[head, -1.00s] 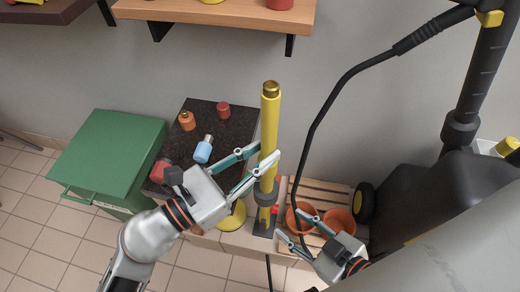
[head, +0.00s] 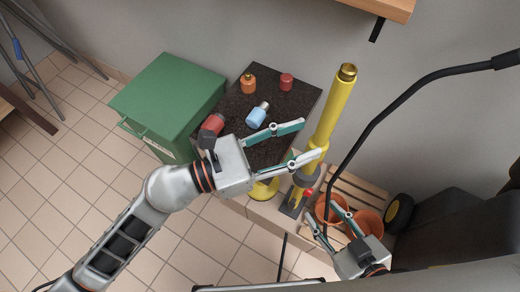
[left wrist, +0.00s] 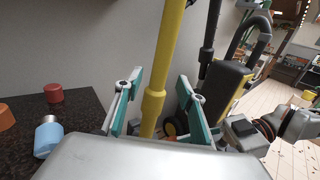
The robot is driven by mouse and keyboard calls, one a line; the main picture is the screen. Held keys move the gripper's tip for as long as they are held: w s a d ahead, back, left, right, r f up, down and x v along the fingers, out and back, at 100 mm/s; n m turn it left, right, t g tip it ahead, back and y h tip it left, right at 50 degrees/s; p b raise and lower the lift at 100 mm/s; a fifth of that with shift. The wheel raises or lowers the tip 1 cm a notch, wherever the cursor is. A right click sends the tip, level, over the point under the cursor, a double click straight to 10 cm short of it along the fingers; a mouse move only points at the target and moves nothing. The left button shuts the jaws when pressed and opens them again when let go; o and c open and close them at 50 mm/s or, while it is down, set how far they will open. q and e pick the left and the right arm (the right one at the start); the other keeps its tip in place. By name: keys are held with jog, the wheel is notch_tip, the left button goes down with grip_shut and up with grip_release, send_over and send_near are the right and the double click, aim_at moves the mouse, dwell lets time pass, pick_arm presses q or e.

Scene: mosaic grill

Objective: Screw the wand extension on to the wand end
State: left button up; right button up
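A yellow tube (head: 334,112) with a brass open end (head: 347,72) at its top stands in a dark clamp stand (head: 291,208) with a grey collar (head: 307,174). It also shows in the left wrist view (left wrist: 171,50), where it widens into a thicker sleeve. I cannot tell wand from extension here. My left gripper (head: 313,138) is open at the thicker sleeve. In the left wrist view the tube lies between its fingers, with gaps on both sides.
Clay pots (head: 368,222) rest on a slatted crate. A shelf (head: 385,6) juts out above. Floor is clear front left.

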pick_arm(q)
jog(key=v, duration=0.8)
jog(key=shift+a, duration=0.25)
pick_arm(e)
jog(key=shift+c, duration=0.6)
